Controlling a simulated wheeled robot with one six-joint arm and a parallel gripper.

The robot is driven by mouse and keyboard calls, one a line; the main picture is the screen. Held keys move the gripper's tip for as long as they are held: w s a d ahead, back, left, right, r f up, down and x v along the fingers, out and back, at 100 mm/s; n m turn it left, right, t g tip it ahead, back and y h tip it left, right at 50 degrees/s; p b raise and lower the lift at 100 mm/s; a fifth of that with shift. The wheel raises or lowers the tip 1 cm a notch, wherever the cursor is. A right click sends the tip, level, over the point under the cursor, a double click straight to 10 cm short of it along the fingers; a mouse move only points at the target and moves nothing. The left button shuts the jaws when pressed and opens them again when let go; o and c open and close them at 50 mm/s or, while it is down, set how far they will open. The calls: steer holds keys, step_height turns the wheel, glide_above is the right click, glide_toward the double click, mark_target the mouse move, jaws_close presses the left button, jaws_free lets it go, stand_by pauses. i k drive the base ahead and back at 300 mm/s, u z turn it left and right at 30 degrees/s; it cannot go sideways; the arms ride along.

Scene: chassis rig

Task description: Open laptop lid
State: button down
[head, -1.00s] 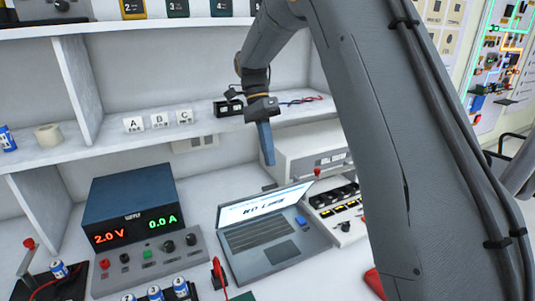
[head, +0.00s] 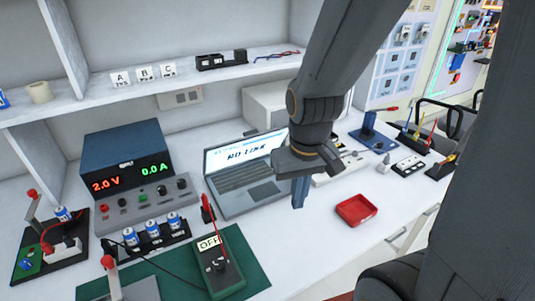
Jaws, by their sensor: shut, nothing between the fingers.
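The grey laptop stands on the white bench. Its lid (head: 243,150) is raised, and the screen is lit with text. The keyboard base (head: 252,196) lies flat. My gripper (head: 299,194) points down at the laptop's right side, its fingers shut and empty. It hides the right edge of the laptop in this view. I cannot tell whether the fingers touch the laptop.
A power supply (head: 126,160) stands to the left. A multimeter (head: 221,265) on a green mat and a row of batteries (head: 152,232) are in front. A red tray (head: 356,210) lies to the right, with bare bench around it. A shelf (head: 215,73) runs behind.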

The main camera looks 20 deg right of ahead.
mark_target(253, 145)
steer(key=k, duration=0.7)
steer(key=u, duration=1.65)
steer(key=i, duration=1.15)
steer(key=z, duration=2.35)
